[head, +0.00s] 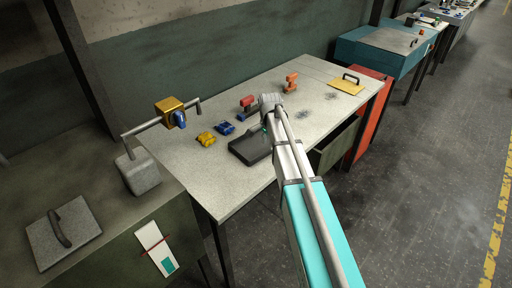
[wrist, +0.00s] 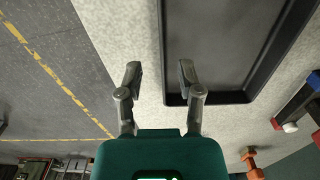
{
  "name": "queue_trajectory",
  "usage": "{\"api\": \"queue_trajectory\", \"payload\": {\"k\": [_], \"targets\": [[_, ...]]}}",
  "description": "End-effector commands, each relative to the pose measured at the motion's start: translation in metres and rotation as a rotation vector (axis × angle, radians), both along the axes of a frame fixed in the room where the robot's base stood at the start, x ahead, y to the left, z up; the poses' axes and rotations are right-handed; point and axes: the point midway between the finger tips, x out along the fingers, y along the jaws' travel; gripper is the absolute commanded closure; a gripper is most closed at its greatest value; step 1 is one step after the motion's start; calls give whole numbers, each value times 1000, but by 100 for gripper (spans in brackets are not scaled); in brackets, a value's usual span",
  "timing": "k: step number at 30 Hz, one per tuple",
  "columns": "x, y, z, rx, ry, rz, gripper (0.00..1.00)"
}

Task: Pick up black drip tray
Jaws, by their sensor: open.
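The black drip tray (head: 247,150) lies flat on the pale workbench near its front edge. In the wrist view the tray (wrist: 228,50) fills the upper middle, its floor empty and its far end cut off. My gripper (wrist: 160,72) is open with nothing between its fingers that I can see held. In that view one finger is left of the tray's side wall and the other overlaps the tray's inside near a corner. I cannot tell how high the fingertips are above the wall. In the head view my arm hides part of the tray's right end.
Yellow (head: 206,139) and blue (head: 224,128) castings sit behind the tray. Red-handled (head: 248,103) and orange (head: 291,83) items stand farther back. A yellow plate with a black handle (head: 346,86) is at the bench's far end. The bench front edge is close to the tray.

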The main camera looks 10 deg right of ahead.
Motion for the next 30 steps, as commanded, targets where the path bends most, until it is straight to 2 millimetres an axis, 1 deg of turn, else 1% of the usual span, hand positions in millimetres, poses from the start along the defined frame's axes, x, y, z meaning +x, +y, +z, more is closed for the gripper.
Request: {"api": "queue_trajectory", "payload": {"k": [8, 22, 27, 30], "targets": [[1, 0, -8, 0, 0, 0, 53], [3, -2, -43, 0, 0, 1, 53], [3, -2, -51, 0, 0, 1, 53], [3, -2, -52, 0, 0, 1, 53]]}}
